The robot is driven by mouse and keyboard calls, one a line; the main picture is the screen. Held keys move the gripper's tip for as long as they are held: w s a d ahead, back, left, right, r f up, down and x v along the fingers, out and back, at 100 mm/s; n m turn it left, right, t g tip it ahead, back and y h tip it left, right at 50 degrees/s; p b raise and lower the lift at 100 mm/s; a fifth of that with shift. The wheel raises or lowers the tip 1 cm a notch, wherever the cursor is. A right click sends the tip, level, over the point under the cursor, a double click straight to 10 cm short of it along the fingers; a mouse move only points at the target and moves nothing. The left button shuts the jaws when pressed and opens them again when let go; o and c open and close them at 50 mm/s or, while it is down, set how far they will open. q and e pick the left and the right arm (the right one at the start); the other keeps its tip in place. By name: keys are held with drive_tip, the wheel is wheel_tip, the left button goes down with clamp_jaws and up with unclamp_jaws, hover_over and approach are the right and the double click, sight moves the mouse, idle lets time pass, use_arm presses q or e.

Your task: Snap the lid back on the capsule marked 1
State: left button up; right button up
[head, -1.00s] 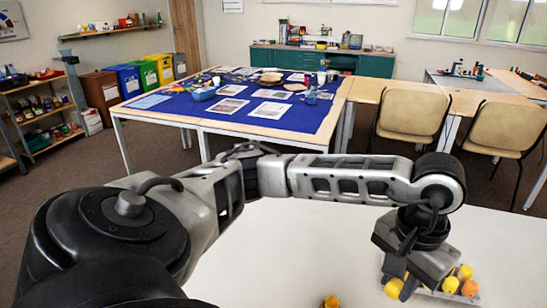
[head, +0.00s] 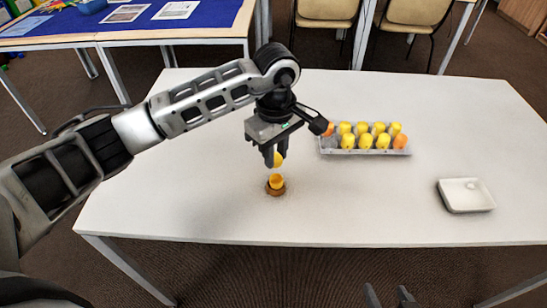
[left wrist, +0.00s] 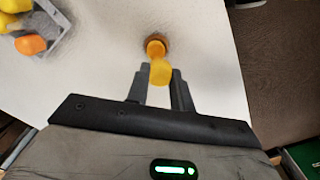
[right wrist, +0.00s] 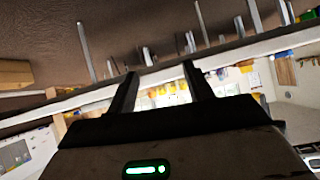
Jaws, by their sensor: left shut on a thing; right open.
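A grey carton (head: 365,150) with several yellow and orange capsules stands to the right, behind the left gripper. A small white tray (head: 466,196) lies farther right. The white table (head: 350,210) is clear around the holder and toward its front edge.

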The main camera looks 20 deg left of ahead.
use_arm(q)
drive_tip(key=shift+w+f+b, duration=0.2)
drive_tip(key=shift+f+b, duration=1.15)
drive_tip(key=shift+f, duration=0.9)
drive_tip(key=shift+w+f+b, duration=0.1)
drive_tip(key=shift+f+b, duration=0.4)
drive_tip(key=shift+b, duration=0.05)
use_arm(e)
drive_tip(key=shift+w+a+f+m+y, duration=0.15)
drive_tip(key=shift+a+f+m+y, duration=0.2)
drive_tip(key=shift+f, duration=0.25)
drive_tip(key=shift+f, duration=0.15)
use_arm(q)
drive_tip(key=shift+f+b, duration=0.1)
drive_tip(key=shift+b, duration=0.25)
drive_tip(key=shift+m, duration=0.3)
use_arm(e)
drive_tip(key=shift+f, duration=0.25)
drive_tip(key=shift+w+r+t, duration=0.1)
drive_tip(key=shift+t, duration=0.2)
drive_tip(key=shift+f, duration=0.2)
